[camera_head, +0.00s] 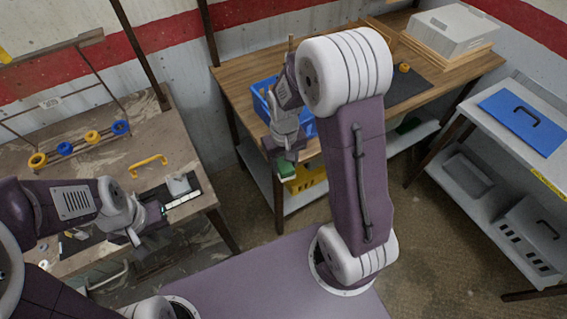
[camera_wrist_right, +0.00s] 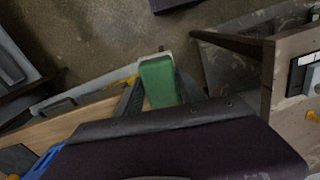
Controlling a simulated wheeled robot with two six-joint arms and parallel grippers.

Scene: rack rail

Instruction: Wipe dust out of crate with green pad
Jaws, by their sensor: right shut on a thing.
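The green pad (camera_head: 286,169) is held in my right gripper (camera_head: 284,157), and it shows between the two fingers in the right wrist view (camera_wrist_right: 157,82). The pad hangs in front of the wooden table's near edge, outside the crate. The blue crate (camera_head: 262,92) stands on the wooden table, partly hidden behind my right arm; a corner of it shows at the lower left of the right wrist view (camera_wrist_right: 44,162). Its inside and any dust are mostly hidden. My left gripper (camera_head: 160,212) is low over the left table; its finger opening is unclear.
A yellow crate (camera_head: 312,178) sits on the shelf below the wooden table (camera_head: 240,73). A dark mat (camera_head: 408,86) and a lidded grey box (camera_head: 452,28) are further right. The left table (camera_head: 190,150) holds a yellow handle (camera_head: 148,164) and rings. Open floor lies between tables.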

